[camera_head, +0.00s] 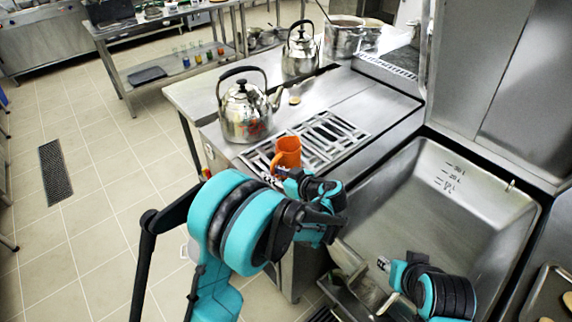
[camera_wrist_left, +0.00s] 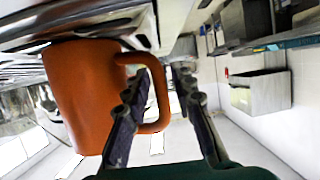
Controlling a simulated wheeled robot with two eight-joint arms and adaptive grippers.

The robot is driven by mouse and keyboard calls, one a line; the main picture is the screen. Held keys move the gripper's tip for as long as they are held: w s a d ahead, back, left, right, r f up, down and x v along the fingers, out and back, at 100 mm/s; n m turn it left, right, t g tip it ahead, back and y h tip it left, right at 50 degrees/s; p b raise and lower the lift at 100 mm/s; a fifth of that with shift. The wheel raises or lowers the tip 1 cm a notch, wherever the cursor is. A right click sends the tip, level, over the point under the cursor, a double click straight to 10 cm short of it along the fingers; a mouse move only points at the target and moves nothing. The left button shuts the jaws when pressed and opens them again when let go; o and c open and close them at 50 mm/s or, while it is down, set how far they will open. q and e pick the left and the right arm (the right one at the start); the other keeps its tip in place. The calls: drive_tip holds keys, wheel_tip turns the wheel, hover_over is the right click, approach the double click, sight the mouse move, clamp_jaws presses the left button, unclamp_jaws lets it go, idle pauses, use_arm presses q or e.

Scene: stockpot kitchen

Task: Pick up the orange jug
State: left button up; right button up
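The orange jug (camera_head: 288,152) stands upright at the front edge of the slotted grate on the steel worktop. In the left wrist view its body (camera_wrist_left: 82,95) fills the left side, and its handle faces my gripper. My left gripper (camera_head: 290,175) is at the near side of the jug. In the wrist view its fingers (camera_wrist_left: 161,85) are apart, with part of the handle between them and one finger overlapping the handle opening. Finger contact is not clear. My right arm shows at the lower right of the head view; its fingertips are not clear.
A steel kettle (camera_head: 246,112) stands just behind the jug, and a second kettle (camera_head: 300,52) is farther back. A large pot (camera_head: 345,38) stands at the back. A deep steel basin (camera_head: 440,200) lies to the right.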

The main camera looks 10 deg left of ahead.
sight(273, 163)
use_arm(q)
clamp_jaws()
drive_tip(key=shift+r, duration=0.5)
drive_tip(key=r+p, duration=0.1)
drive_tip(key=r, duration=0.1)
drive_tip(key=r+p, duration=0.1)
drive_tip(key=r, duration=0.1)
drive_tip(key=shift+s+d+p, duration=0.15)
drive_tip(key=shift+d+p, duration=0.15)
drive_tip(key=r+p+v, duration=0.1)
drive_tip(key=p+v, duration=0.2)
drive_tip(key=v, duration=0.9)
drive_tip(key=shift+s+a+r, duration=0.15)
drive_tip(key=shift+s+a, duration=0.05)
drive_tip(key=shift+s, duration=0.05)
